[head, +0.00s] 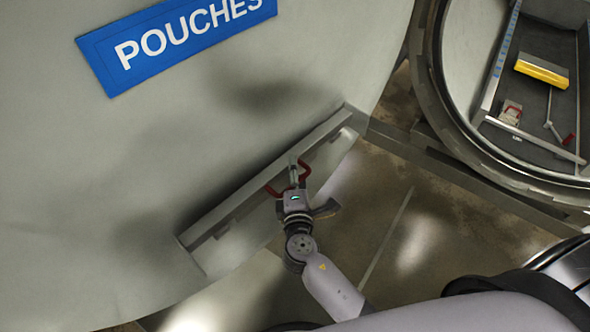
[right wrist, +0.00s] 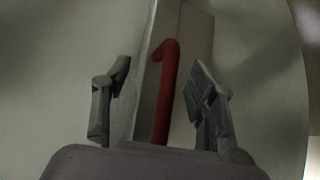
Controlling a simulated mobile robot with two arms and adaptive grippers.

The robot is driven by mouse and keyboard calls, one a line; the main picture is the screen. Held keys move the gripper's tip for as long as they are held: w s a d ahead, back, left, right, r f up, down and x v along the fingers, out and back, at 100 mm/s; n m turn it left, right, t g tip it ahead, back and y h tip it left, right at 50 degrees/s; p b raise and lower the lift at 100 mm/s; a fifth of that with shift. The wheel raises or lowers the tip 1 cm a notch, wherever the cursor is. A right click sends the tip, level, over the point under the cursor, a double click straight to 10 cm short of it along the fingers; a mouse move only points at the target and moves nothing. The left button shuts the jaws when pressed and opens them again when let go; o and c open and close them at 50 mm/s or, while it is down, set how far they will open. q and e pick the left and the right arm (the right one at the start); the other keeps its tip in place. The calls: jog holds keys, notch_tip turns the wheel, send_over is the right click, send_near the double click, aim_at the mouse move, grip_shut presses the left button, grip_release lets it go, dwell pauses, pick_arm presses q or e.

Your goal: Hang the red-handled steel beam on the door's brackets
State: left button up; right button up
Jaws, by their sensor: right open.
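The steel beam (head: 235,203) runs slanted along the lower part of the large grey door (head: 180,130), lying close against its face. Its red handle (head: 304,171) shows on both sides of my right gripper (head: 293,180). In the right wrist view the red handle (right wrist: 166,95) stands between the two spread fingers of my right gripper (right wrist: 158,85), with a gap on each side. The pale beam (right wrist: 188,45) is behind it. The gripper is open and holds nothing. I cannot make out the brackets or whether the beam rests on them. My left gripper is not in view.
A blue POUCHES sign (head: 180,38) is on the door above the beam. At right is the round vessel opening (head: 440,110), with a tray inside holding a yellow block (head: 541,70) and small red-handled items. Brown floor (head: 400,225) is open below the beam.

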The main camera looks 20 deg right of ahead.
jog(key=v, duration=1.2)
jog(key=s+d+f+m+g+y+p, duration=0.1)
jog(key=s+f+g, duration=0.3)
jog(key=f, duration=0.9)
jog(key=s+d+f+m+g+y+p, duration=0.1)
jog(key=s+f+g+y, duration=0.2)
jog(key=f, duration=1)
pick_arm(q)
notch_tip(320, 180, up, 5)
jog(key=p, duration=0.2)
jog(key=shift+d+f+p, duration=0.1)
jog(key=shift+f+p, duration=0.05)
jog(key=shift+p, duration=0.2)
pick_arm(e)
jog(key=s+d+f+m+g, duration=0.3)
jog(key=s+d+f+m, duration=0.2)
jog(key=s+f, duration=0.3)
jog(key=s+d+f+m+g, duration=0.4)
jog(key=s+f+m, duration=0.3)
jog(key=s, duration=0.9)
jog(key=shift+s+d+f+g, duration=0.2)
jog(key=shift+d+f+g, duration=0.1)
jog(key=shift+d+f, duration=0.2)
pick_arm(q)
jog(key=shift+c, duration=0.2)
pick_arm(e)
jog(key=shift+a, duration=0.1)
jog(key=shift+c, duration=0.3)
